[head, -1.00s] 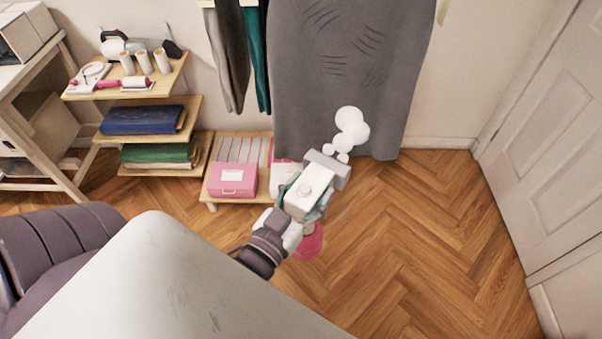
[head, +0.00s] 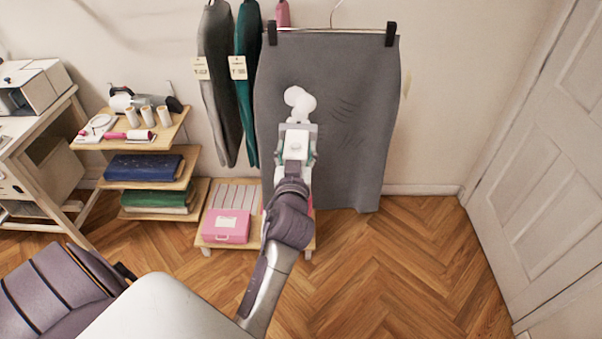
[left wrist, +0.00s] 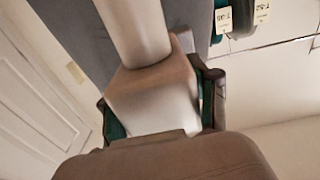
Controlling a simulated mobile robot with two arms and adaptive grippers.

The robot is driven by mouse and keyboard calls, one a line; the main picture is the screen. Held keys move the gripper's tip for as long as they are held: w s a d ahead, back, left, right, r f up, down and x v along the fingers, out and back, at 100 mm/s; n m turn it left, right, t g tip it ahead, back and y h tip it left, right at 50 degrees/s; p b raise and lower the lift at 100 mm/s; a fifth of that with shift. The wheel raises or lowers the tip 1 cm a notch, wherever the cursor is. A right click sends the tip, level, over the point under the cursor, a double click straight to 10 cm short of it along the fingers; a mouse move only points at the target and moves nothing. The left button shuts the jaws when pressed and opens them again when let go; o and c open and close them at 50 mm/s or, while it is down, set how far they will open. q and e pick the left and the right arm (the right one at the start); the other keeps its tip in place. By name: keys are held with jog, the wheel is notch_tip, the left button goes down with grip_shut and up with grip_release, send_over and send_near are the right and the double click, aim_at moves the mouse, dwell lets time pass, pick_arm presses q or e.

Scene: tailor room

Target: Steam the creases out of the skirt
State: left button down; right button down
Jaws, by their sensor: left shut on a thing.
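The grey skirt (head: 340,165) hangs by two dark clips from a hanger (head: 336,28) against the wall. Dark crease lines (head: 348,112) show on its middle and right. My left gripper (head: 295,158) is shut on a white steamer (head: 296,141) and holds it upright in front of the skirt's left half. I cannot tell whether the head touches the skirt. The left wrist view shows the steamer's pale body (left wrist: 152,95) between the green-padded fingers. My right gripper is out of view.
Grey and green tagged garments (head: 246,85) hang left of the skirt. A low shelf with a pink box (head: 226,226) stands below, and a stepped shelf (head: 150,182) is further left. A door (head: 555,165) is at right. The floor (head: 400,265) before it is clear.

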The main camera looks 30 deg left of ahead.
aim_at(296, 124)
pick_arm(q)
jog(key=shift+w+a+r+y, duration=0.15)
jog(key=shift+w+a+r, duration=0.15)
jog(key=shift+r, duration=0.15)
jog(key=shift+w+a+r+y, duration=0.15)
jog(key=shift+w+a+r, duration=0.15)
jog(key=shift+r, duration=0.1)
jog(key=shift+p+x, duration=0.3)
jog(key=shift+x, duration=3.45)
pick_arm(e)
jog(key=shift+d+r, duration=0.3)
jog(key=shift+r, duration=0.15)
pick_arm(q)
jog(key=shift+f, duration=0.25)
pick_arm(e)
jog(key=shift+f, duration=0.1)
